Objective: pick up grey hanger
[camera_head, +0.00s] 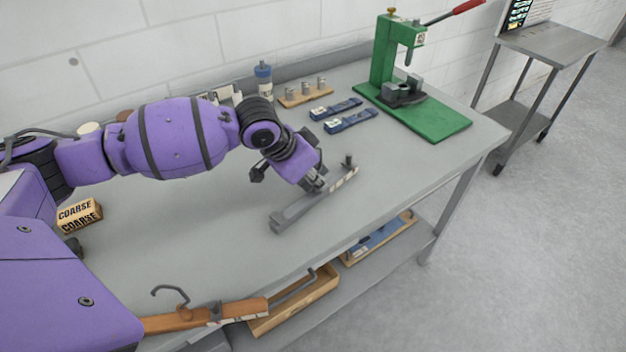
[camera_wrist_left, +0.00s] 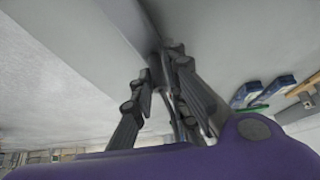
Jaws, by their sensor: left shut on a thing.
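The grey hanger (camera_head: 296,211) is a long grey bar on the workbench, angled from lower left to upper right, with pale patches and a short dark upright piece near its far end. My left gripper (camera_head: 318,186) reaches down onto the middle of the bar and is shut on it, covering part of it. The bar looks on or very close to the tabletop; I cannot tell which. In the left wrist view the gripper's fingers (camera_wrist_left: 160,80) are near the centre, but the hanger is hard to make out there. My right gripper is not in view.
A wooden hanger (camera_head: 240,310) with a dark hook is at the bench's front edge. A green press (camera_head: 420,112) stands at the far right. Two blue items (camera_head: 350,121) lie behind the gripper. A block marked COARSE (camera_head: 78,216) is at left.

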